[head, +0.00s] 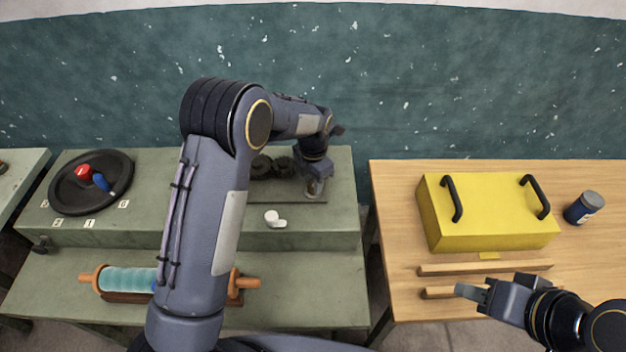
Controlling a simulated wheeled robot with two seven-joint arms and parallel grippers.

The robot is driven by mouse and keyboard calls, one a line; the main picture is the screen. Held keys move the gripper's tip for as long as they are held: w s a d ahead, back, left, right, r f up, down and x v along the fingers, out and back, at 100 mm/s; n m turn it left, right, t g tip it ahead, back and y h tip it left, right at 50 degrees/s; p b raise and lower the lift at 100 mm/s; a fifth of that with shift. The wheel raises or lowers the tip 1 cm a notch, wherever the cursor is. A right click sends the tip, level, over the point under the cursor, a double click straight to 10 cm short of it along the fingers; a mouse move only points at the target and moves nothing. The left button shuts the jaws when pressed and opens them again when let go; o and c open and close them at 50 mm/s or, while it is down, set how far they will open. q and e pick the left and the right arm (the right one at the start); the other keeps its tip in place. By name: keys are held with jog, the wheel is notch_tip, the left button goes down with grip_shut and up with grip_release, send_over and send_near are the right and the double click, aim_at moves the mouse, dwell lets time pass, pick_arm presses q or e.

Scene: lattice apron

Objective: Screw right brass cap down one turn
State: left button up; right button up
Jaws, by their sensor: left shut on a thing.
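My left gripper (315,188) points down at the right end of a dark plate (290,198) on the upper step of the green bench. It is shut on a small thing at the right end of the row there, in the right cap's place. The gripper hides most of that thing, and no brass colour shows clearly. Two dark, round, toothed pieces (272,166) stand on the plate to the left of the gripper. My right gripper (462,290) is over the front of the wooden table, near the wooden bars; its finger gap does not show clearly.
A yellow box (485,225) with two black handles and a blue jar (585,207) stand on the wooden table. A black dish (65,200), small white pieces (274,218) and a teal roller (128,281) are on the green bench. My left arm hides the bench's middle.

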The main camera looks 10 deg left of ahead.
pick_arm(q)
jog(key=shift+m, duration=0.3)
